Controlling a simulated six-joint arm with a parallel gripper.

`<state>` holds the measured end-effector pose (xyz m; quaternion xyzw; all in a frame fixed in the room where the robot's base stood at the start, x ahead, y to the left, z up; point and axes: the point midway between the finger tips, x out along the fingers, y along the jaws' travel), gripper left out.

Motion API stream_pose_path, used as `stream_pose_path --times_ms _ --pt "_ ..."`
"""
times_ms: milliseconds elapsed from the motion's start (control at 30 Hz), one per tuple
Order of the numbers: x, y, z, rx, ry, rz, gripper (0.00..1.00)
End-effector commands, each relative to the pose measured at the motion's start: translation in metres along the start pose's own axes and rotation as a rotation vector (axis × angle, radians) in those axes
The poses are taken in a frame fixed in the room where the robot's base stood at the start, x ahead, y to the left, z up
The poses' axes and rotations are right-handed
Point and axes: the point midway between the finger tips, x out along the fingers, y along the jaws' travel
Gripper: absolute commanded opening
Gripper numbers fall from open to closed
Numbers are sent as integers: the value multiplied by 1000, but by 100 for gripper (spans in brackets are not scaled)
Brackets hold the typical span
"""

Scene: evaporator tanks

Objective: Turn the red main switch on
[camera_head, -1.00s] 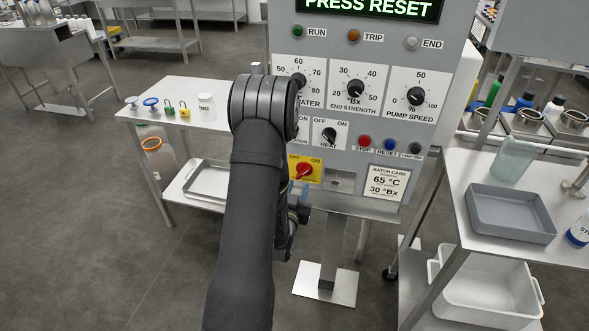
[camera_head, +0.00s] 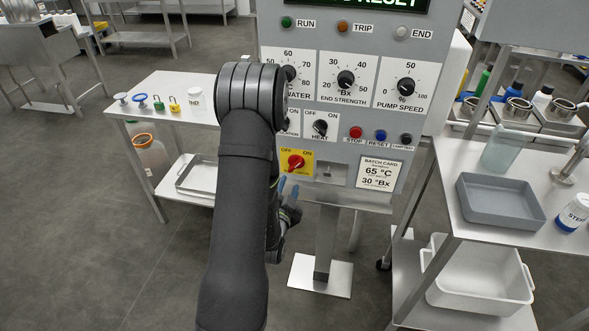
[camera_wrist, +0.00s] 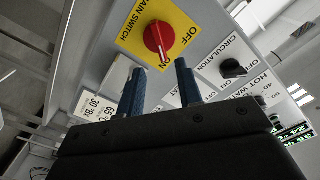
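The red main switch (camera_head: 296,162) is a round knob on a yellow plate (camera_head: 308,168), low on the grey control panel, with OFF at left and ON at right. In the wrist view the red knob (camera_wrist: 158,40) is just beyond the fingertips, and its white mark points down toward the word ON. The exact knob angle is hard to read in the head view. My gripper (camera_head: 288,189) is just below the yellow plate, partly hidden by my arm. In the wrist view my gripper (camera_wrist: 157,76) has its two blue fingers apart, with nothing between them.
The circulation knob (camera_wrist: 233,68) is close beside the fingers. A batch card (camera_head: 379,173) and a row of buttons (camera_head: 380,135) lie right of the switch. A side table (camera_head: 170,90) with small items stands left; a table with a grey tray (camera_head: 500,202) stands right.

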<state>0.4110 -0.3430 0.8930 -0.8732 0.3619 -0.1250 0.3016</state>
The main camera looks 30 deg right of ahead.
Motion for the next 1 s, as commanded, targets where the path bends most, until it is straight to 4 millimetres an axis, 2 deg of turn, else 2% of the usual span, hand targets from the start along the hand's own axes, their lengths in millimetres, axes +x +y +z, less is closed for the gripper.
stream_pose_path --times_ms 33,200,400,600,833,867,1000 --pt "12 0 -1 0 3 -2 33" --pt "47 0 0 -1 1 -1 33" --pt "75 0 0 -1 1 0 33" --pt "85 0 0 -1 0 0 33" --pt "86 0 0 -1 -1 1 33" --pt "86 0 0 -1 -1 1 29" --pt "86 0 0 -1 -1 0 1"
